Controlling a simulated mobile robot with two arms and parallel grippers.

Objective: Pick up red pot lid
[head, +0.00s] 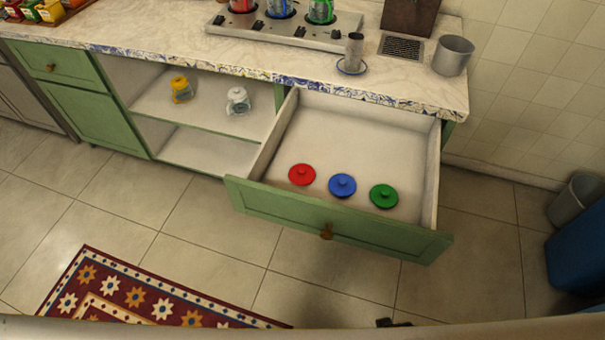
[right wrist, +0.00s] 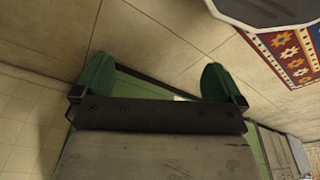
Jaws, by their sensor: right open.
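The red pot lid (head: 302,174) lies flat in the open drawer (head: 330,125), left of a blue lid (head: 342,185) and a green lid (head: 384,196). All three are round with a knob on top and lie near the drawer's green front. My right gripper (right wrist: 157,78) is open in the right wrist view, its two fingers spread apart with nothing seen between them. No lid can be made out there. A small dark part at the bottom edge of the head view may belong to it. My left gripper is not in view.
A yellow pot (head: 181,89) and a white pot (head: 238,101) stand on the open shelf. A patterned rug (head: 140,298) lies on the floor.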

